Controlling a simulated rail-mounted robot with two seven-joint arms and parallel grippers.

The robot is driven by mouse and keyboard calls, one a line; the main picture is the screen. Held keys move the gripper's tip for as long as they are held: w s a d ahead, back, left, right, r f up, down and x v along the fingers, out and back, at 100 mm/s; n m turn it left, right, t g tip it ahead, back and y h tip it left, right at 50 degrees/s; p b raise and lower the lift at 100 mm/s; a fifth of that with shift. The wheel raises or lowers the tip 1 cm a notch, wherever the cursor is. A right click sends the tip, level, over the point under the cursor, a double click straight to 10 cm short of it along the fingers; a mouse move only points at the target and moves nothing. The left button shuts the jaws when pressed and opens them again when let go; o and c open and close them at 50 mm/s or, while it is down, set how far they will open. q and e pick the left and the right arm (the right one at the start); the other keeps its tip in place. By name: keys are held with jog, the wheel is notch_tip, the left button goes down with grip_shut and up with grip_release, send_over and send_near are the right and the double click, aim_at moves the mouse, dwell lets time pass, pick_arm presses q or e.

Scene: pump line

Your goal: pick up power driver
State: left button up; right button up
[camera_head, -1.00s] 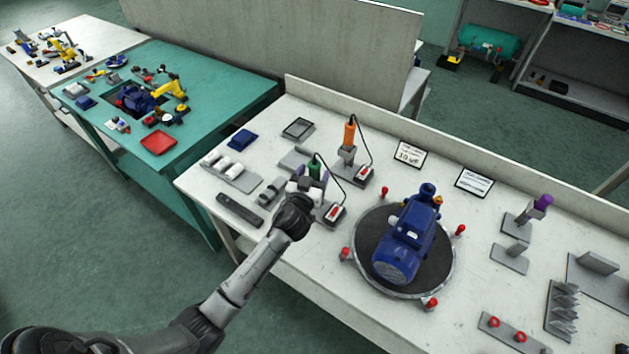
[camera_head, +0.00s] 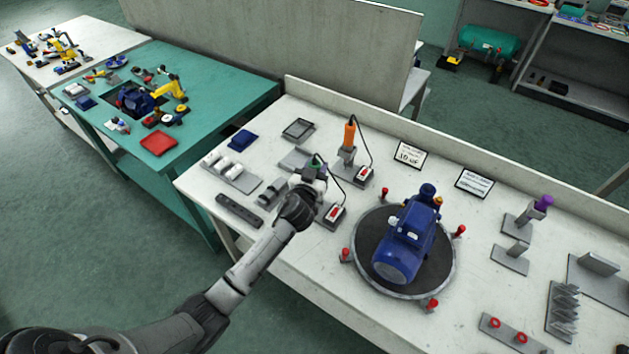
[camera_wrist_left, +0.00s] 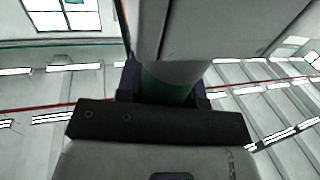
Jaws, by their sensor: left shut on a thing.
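A driver with a green body (camera_head: 320,169) stands in a grey holder on the pale workbench, with a black cable running to a small red-and-white box (camera_head: 334,213). My left gripper (camera_head: 311,176) is shut on this green driver and hides most of it. In the left wrist view the green body (camera_wrist_left: 168,84) shows between the gripper parts. A second driver, with an orange body (camera_head: 349,132), stands upright in its holder behind, with its own cable and box. Which of the two the task means cannot be told. My right gripper is not in view.
A blue pump (camera_head: 407,236) sits on a round turntable (camera_head: 443,275) with red knobs, right of my left gripper. Grey holders (camera_head: 230,172) and a dark bar (camera_head: 239,210) lie to the left. Signs (camera_head: 410,154) stand at the back. A green table (camera_head: 215,103) is beyond.

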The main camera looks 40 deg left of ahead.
pick_arm(q)
jog(key=shift+c, duration=1.2)
jog(key=shift+r, duration=0.15)
jog(key=shift+r, duration=0.6)
notch_tip(320, 180, up, 22)
jog(key=p, duration=0.8)
jog(key=shift+f+p, duration=0.15)
jog(key=shift+p, duration=0.25)
